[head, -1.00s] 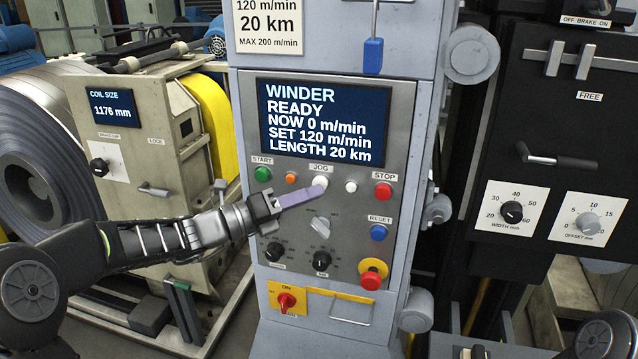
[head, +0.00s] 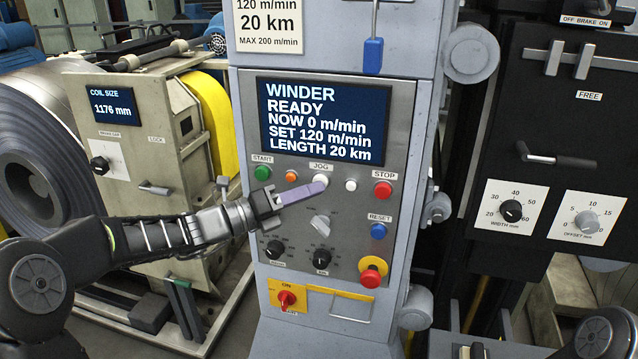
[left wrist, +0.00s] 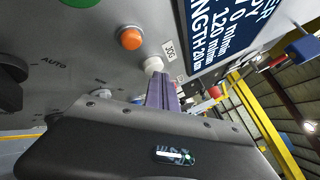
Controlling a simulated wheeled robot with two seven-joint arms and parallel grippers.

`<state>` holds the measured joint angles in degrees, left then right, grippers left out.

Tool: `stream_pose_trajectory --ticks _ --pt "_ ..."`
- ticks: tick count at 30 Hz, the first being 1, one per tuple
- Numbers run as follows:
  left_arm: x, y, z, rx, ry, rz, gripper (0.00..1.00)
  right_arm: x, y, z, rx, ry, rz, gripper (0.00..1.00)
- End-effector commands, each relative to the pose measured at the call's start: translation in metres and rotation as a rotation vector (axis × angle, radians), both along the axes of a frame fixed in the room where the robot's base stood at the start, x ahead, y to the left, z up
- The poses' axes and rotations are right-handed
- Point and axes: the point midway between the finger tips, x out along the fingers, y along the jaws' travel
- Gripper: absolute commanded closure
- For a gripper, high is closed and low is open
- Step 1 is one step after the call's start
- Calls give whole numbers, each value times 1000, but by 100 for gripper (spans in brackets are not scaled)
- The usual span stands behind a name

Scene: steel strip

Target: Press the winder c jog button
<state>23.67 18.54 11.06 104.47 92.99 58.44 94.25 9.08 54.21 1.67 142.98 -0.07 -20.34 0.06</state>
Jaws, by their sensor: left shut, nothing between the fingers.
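The white jog button (head: 320,180) sits under the JOG label (head: 320,167) on the grey winder panel (head: 400,120). My left gripper (head: 322,187) is shut and empty. Its pale purple fingers reach in from the left, and their tips overlap the lower edge of the button in the head view. The left wrist view shows the white button (left wrist: 153,64) just beyond the fingertips (left wrist: 160,78). I cannot tell whether the tips touch it. The screen (head: 322,122) reads WINDER READY, NOW 0 m/min. My right gripper is not in view.
The orange button (head: 291,176) and green START button (head: 263,172) are left of the jog button. Another white button (head: 351,185) and the red STOP button (head: 383,189) are right. A grey selector (head: 320,224) and black knobs lie below.

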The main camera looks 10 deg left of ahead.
Motion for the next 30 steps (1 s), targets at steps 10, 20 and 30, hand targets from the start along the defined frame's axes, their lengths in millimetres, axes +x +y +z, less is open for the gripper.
stream_pose_trajectory --ticks 10,20,30 --pt "4 0 1 0 0 0 100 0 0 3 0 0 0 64" --pt "7 0 1 0 -1 1 100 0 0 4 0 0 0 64" --pt "-1 0 1 1 -1 2 100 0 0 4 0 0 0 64"
